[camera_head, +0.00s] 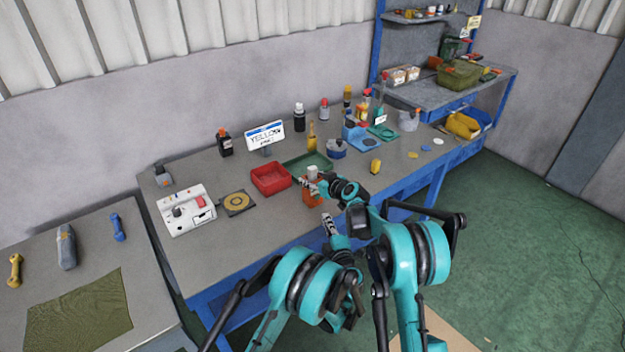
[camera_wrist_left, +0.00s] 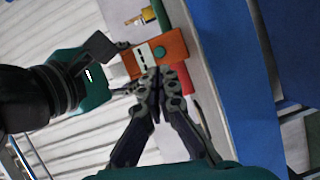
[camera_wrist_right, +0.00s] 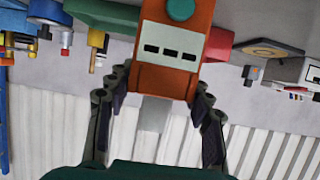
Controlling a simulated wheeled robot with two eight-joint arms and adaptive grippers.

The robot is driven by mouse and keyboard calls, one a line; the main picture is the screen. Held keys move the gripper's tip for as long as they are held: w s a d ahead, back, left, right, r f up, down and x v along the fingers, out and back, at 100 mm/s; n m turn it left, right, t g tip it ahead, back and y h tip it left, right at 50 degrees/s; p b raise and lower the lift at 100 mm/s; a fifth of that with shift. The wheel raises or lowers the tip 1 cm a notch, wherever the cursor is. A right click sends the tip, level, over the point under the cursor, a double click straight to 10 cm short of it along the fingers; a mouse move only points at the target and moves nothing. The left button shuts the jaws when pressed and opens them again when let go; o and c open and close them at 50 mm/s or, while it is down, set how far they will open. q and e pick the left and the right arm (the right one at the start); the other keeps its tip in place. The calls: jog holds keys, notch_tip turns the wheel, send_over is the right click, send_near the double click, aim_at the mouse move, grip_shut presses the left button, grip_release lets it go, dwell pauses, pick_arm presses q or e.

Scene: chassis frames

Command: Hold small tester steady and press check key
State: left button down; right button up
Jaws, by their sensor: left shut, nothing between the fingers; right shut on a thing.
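The small tester is an orange block with a pale slotted panel and a round green key. It is at the table's front edge in the head view (camera_head: 311,193), and shows in the left wrist view (camera_wrist_left: 172,48) and right wrist view (camera_wrist_right: 178,80). My right gripper (camera_wrist_right: 158,92) is shut on the tester, one finger on each side. The green key (camera_wrist_right: 180,9) is clear of its fingers. My left gripper (camera_head: 328,224) is shut and empty, just in front of the tester. In the left wrist view its tips (camera_wrist_left: 160,72) are close below the tester; contact is unclear.
A red bin (camera_head: 270,180) and a green tray (camera_head: 308,163) lie behind the tester. A white device (camera_head: 186,212) and a dark pad with a yellow ring (camera_head: 238,203) stand to the left. A yellow item (camera_head: 375,166) is to the right. The table front between is clear.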

dwell(0.8)
pick_arm(q)
jog(key=w+a+r+m+t+h, duration=0.2)
jog(key=a+r+m+h, duration=0.1)
jog(key=r+m, duration=0.45)
jog(key=w+a+r+m+t+h, duration=0.35)
jog(key=r+m, duration=0.25)
jog(key=m, duration=0.3)
jog(key=m+g, duration=0.6)
jog(key=m, duration=0.7)
send_near(317, 197)
jog(key=w+r, duration=0.1)
jog(key=w+d+r+h, duration=0.1)
jog(key=shift+w+d+r, duration=0.1)
jog(key=shift+w+r, duration=0.1)
jog(key=shift+r, duration=0.15)
jog(key=s+d+f+m+g, duration=0.1)
jog(key=s+d+f+m, duration=0.2)
jog(key=d, duration=0.4)
jog(key=shift+s+f, duration=0.3)
jog(key=shift+f, duration=0.35)
jog(key=shift+w+a, duration=0.8)
jog(key=shift+w, duration=0.45)
jog(key=shift+w+a, duration=0.8)
jog(key=shift+w, duration=0.4)
jog(key=shift+w+a, duration=0.8)
jog(key=shift+w, duration=0.45)
